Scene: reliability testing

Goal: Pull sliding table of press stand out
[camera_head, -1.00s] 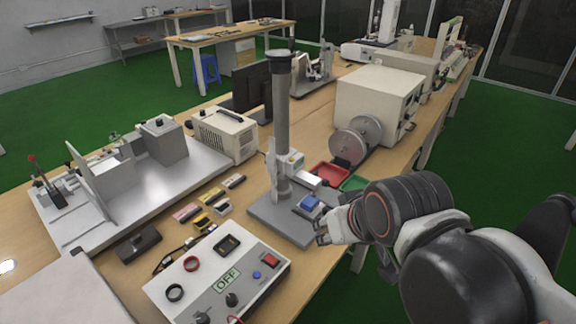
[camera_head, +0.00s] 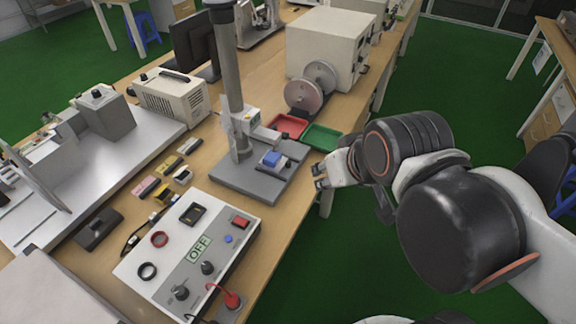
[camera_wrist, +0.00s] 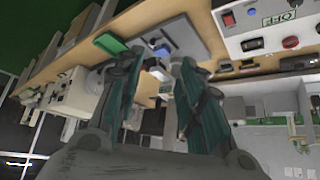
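The press stand is a dark grey column (camera_head: 228,75) on a flat grey base (camera_head: 228,180) near the bench's right edge. Its sliding table (camera_head: 284,168) carries a blue block (camera_head: 271,158) at the base's right side. My gripper (camera_head: 320,178) is just right of the base, apart from the sliding table. In the wrist view my gripper (camera_wrist: 158,62) has its fingers spread with nothing clearly held between them. The blue block (camera_wrist: 162,50) and part of the base (camera_wrist: 190,32) show beyond the fingertips. The fingers partly hide the area around the table there.
A red tray (camera_head: 290,125) and a green tray (camera_head: 322,138) lie behind the stand. Several small coloured blocks lie to the left. Open green floor lies right of the bench.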

